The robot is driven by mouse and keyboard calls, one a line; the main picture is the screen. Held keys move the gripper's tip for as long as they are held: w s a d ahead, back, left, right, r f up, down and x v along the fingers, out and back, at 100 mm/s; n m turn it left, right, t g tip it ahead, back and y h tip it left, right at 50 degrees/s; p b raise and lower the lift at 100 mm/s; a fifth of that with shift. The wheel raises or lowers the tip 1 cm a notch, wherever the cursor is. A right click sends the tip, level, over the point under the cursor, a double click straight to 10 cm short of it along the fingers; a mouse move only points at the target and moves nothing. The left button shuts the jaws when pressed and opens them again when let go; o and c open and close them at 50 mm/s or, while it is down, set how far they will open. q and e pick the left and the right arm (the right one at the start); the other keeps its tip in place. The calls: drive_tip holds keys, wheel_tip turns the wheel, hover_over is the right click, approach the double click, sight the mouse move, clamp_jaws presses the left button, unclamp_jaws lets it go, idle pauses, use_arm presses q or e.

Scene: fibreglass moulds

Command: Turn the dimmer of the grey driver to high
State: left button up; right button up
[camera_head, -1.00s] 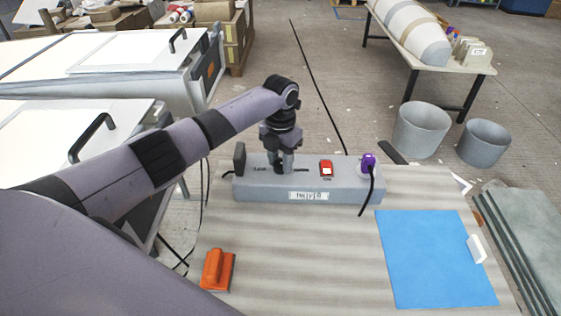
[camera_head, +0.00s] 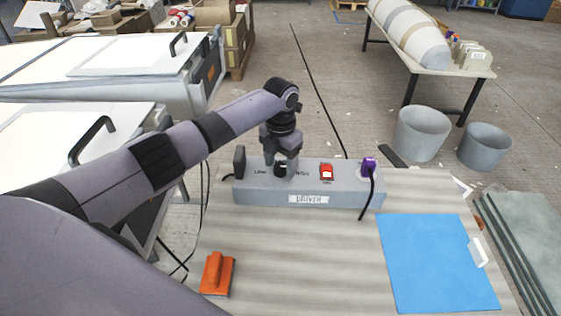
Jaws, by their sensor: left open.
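The grey driver (camera_head: 340,193) is a long box with a "DRIVER" label on its front, at the back of the table. Its black dimmer knob (camera_head: 280,169) sits on top, between a "LOW" mark on the left and a partly covered mark on the right. My left gripper (camera_head: 282,160) is open, pointing down just above or around the knob; I cannot tell whether it touches it. The knob's pointer is too small to read. My right gripper is not in view.
On the driver are a red switch (camera_head: 327,172), a purple plug (camera_head: 369,163) with a black cable, and a dark upright plate (camera_head: 239,162). An orange sanding block (camera_head: 217,273) and a blue sheet (camera_head: 436,262) lie on the table (camera_head: 305,262). The middle is clear.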

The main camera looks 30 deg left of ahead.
sight(281, 166)
use_arm(q)
wheel_tip(281, 166, up, 7)
drive_tip(key=shift+r, duration=0.1)
idle(0.3)
idle(0.4)
